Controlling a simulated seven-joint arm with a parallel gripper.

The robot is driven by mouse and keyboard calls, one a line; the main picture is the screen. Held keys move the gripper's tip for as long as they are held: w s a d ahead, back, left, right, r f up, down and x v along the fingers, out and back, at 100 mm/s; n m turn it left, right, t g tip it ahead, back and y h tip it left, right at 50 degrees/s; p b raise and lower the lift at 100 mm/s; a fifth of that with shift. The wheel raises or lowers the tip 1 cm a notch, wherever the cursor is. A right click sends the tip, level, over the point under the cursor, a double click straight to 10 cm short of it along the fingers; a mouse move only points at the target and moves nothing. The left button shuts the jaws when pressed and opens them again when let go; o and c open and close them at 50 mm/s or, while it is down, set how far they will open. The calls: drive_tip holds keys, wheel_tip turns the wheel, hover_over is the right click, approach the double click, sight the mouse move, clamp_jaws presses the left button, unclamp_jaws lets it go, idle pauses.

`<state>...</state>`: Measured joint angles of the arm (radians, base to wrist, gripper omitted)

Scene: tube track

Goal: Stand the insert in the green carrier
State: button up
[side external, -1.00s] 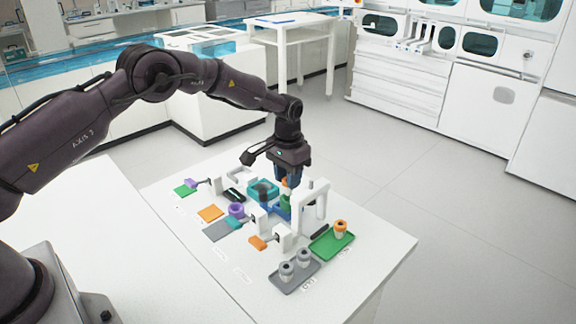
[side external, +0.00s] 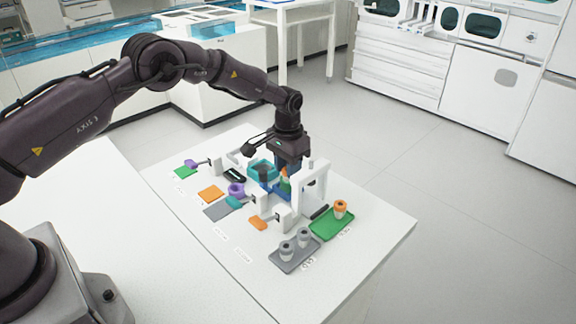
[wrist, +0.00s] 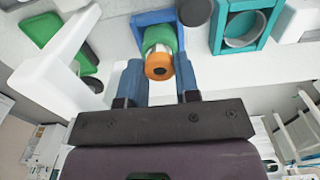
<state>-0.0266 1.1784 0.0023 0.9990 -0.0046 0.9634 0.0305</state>
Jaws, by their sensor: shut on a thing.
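The insert (wrist: 158,68) has an orange top with a dark hole and a pale body. The green carrier (wrist: 160,38) is a green cylinder in a blue holder, and it also shows in the side view (side external: 285,186). My gripper (wrist: 159,66) points down over the blue holder (wrist: 145,18), with its blue fingers on both sides of the insert, shut on it. In the side view my gripper (side external: 285,177) stands low at the carrier. The insert lines up with the carrier's mouth; how deep it sits is hidden.
A white arch (side external: 313,182) stands close on the right of my gripper. A teal square holder (side external: 262,170) is close on the left. A green tray (side external: 322,228) holds another orange-topped piece; a grey tray (side external: 286,264) holds two grey-topped pieces. The table's front is clear.

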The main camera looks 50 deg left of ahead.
drive_tip(key=shift+f, duration=0.15)
drive_tip(key=o, duration=0.8)
drive_tip(key=shift+o, duration=0.2)
wheel_tip(320, 180, up, 13)
idle(0.4)
idle(0.4)
